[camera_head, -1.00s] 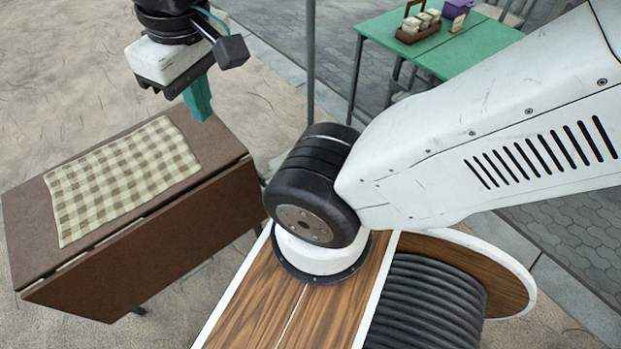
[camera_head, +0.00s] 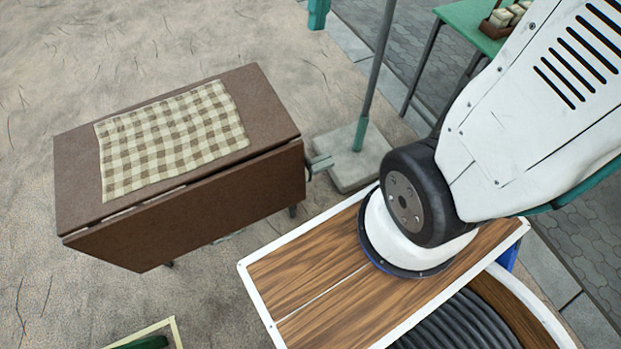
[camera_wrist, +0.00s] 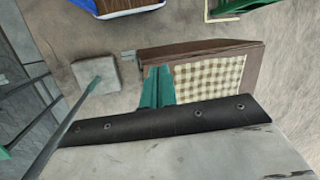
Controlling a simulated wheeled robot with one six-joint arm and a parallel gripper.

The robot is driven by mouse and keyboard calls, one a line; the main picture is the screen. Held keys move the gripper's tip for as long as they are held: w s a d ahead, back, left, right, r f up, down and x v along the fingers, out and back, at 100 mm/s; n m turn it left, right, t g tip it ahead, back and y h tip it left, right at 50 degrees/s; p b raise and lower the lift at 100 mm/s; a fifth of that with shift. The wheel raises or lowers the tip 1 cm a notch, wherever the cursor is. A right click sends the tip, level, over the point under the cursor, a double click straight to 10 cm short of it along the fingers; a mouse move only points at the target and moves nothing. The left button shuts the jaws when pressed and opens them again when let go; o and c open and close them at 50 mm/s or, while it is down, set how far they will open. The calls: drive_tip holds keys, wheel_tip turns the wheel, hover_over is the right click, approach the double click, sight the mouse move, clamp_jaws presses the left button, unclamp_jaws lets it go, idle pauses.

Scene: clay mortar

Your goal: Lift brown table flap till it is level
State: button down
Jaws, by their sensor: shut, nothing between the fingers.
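The brown table (camera_head: 265,100) stands on the sandy ground left of centre in the head view, with a beige checked cloth (camera_head: 170,140) on its top. Its brown flap (camera_head: 200,208) hangs down steeply along the near long side. My gripper (camera_head: 318,14) shows only as a teal tip at the top edge of the head view, apart from the table. In the wrist view my gripper (camera_wrist: 157,74) has its teal fingers together and empty. They cover part of the table's end and cloth. The flap's face is not clearly seen in the wrist view.
A grey pole on a square concrete base (camera_head: 350,162) stands just right of the table. A green table (camera_head: 478,25) with a wooden carrier is at the top right. A pale-edged frame (camera_head: 150,335) lies at the bottom left. Open sand surrounds the brown table's left and far sides.

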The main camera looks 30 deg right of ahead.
drive_tip(key=w+d+f+g+y, duration=0.1)
drive_tip(key=w+d+f+y, duration=0.35)
drive_tip(key=w+f, duration=0.55)
drive_tip(key=w+d+f+y, duration=0.3)
drive_tip(key=w+d+f, duration=0.35)
drive_tip(key=f, duration=0.55)
drive_tip(key=d+f+m+t+y, duration=0.1)
drive_tip(key=d+f+y, duration=0.15)
drive_tip(key=f, duration=0.85)
drive_tip(key=d+f+m+t+y, duration=0.1)
drive_tip(key=d+f, duration=0.2)
drive_tip(key=f, duration=0.9)
drive_tip(key=s+a+f+m+t+y, duration=0.15)
drive_tip(key=s+f+t, duration=0.35)
drive_tip(key=f, duration=0.8)
drive_tip(key=s+a+f+m+t+y, duration=0.1)
drive_tip(key=s+a+f+m+t, duration=0.15)
drive_tip(key=s+f, duration=0.75)
drive_tip(key=w+a+f, duration=0.3)
drive_tip(key=w+a, duration=0.3)
drive_tip(key=a, duration=0.4)
drive_tip(key=shift+w+f+n+t, duration=0.15)
drive_tip(key=shift+w+n+t, duration=0.2)
drive_tip(key=shift+t, duration=0.1)
